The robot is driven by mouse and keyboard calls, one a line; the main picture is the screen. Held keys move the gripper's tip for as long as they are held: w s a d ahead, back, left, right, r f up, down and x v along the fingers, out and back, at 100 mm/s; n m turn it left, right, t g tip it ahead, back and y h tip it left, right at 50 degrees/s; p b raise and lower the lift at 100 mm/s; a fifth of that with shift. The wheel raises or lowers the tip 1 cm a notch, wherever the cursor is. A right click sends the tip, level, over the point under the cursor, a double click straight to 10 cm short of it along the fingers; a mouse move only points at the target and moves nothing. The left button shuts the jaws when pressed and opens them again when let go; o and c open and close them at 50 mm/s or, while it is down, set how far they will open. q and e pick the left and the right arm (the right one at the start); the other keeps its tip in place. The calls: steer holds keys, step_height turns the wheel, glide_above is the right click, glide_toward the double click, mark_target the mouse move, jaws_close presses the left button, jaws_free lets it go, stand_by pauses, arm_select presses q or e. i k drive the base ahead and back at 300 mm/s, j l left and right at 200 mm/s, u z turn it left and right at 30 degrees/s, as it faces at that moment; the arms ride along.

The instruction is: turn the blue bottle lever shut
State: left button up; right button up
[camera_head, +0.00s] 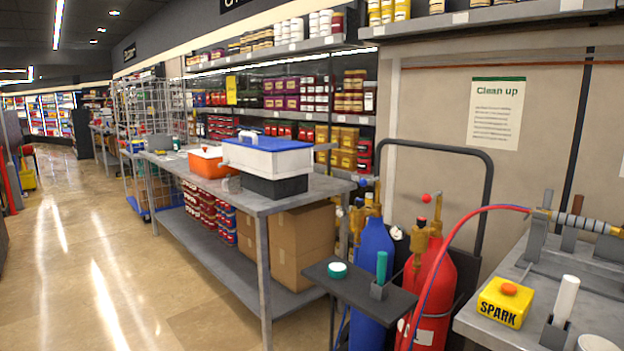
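The blue bottle (373,255) stands upright beside a red bottle (436,285), in front of the dark hand truck frame. Brass fittings (358,217) sit on top of the blue bottle. A small blue part (363,182) shows above these fittings; it may be the lever, but it is too small to tell its position. Neither of my grippers is in view.
The small dark shelf (345,285) holds a green-and-white round item and a green-topped holder. A grey bench (487,322) with a yellow SPARK box (504,302) stands right. A metal table (262,205) with boxes stands left. The aisle floor (100,270) is clear.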

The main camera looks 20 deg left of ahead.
mark_target(363, 182)
steer(key=u, duration=0.4)
steer(key=i+j, duration=0.7)
steer(key=i+j+z, duration=0.1)
steer(key=i+j, duration=0.6)
steer(key=j, duration=0.05)
